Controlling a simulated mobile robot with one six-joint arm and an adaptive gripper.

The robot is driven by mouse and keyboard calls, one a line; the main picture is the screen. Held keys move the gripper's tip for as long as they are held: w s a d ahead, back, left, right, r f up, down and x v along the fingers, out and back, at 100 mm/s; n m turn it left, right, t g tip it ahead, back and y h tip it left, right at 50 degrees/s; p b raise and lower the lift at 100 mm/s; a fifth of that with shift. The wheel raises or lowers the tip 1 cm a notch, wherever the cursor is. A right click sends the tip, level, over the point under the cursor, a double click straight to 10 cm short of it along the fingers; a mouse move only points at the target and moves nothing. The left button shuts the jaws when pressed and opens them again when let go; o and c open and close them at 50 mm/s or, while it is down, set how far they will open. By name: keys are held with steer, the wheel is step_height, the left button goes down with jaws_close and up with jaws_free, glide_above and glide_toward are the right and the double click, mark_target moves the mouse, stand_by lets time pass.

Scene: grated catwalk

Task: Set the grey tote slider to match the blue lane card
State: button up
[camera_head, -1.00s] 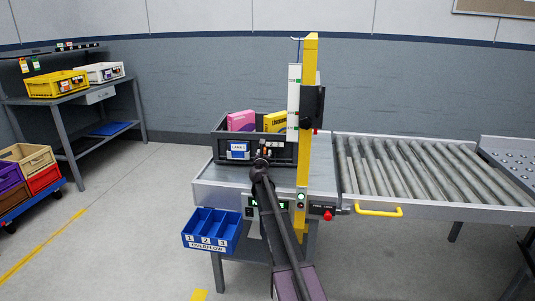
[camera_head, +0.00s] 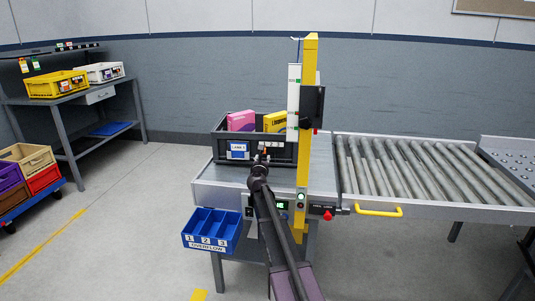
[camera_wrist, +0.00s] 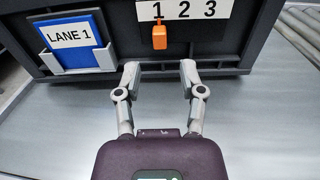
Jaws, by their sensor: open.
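The dark grey tote (camera_head: 270,155) stands on the metal table and holds a pink box and a yellow box. Its front carries the blue lane card (camera_wrist: 70,42), which reads LANE 1; the card also shows in the head view (camera_head: 238,151). Right of the card is a white scale (camera_wrist: 183,9) marked 1, 2, 3. The orange slider (camera_wrist: 159,36) sits below the 1. My gripper (camera_wrist: 159,68) is open and empty, just in front of the tote, its fingertips below the slider and either side of it. In the head view my arm partly hides the tote's front.
A yellow post (camera_head: 307,130) with a dark box stands right of the tote. A roller conveyor (camera_head: 420,170) runs to the right. A blue overflow bin (camera_head: 211,229) hangs at the table's front left. The tabletop left of the tote is clear.

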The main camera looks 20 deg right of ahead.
steer(key=shift+v, duration=0.75)
